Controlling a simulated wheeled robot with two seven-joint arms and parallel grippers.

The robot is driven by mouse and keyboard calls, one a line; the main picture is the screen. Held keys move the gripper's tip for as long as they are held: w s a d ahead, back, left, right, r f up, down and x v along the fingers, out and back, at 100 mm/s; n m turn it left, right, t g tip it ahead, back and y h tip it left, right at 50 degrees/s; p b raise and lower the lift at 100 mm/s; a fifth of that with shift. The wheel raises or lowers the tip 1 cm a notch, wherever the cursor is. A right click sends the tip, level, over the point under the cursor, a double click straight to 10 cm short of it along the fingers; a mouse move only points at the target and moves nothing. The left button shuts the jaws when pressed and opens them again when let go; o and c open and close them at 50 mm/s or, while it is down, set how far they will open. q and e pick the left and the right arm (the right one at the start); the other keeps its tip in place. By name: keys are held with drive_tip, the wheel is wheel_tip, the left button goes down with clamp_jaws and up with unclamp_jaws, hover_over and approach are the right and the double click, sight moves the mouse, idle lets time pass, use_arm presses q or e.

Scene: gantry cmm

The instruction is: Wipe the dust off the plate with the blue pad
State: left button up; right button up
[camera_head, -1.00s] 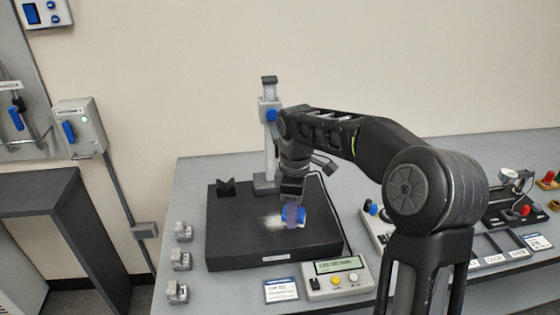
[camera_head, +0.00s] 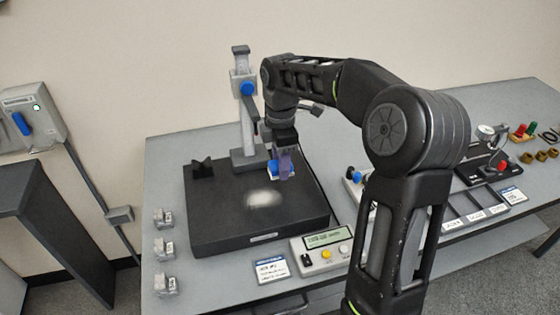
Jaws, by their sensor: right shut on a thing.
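The dark plate (camera_head: 215,222) lies on the grey table, with a whitish dust patch (camera_head: 264,199) near its middle. My right gripper (camera_head: 285,170) points down over the plate's right rear part, shut on the blue pad (camera_head: 272,168). The pad has a white lower part and is partly hidden by the fingers. It is beyond the dust patch and a little right of it. I cannot tell whether it touches the plate. My left gripper is not in view.
A display box (camera_head: 325,250) stands in front. Small metal blocks (camera_head: 163,247) line the left. A dial-gauge stand (camera_head: 488,160) is at right.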

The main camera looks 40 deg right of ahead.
drive_tip(key=b, duration=0.5)
hover_over(280, 193)
drive_tip(key=shift+f, duration=3.05)
drive_tip(key=shift+f+b, duration=0.6)
drive_tip(key=shift+f, duration=0.4)
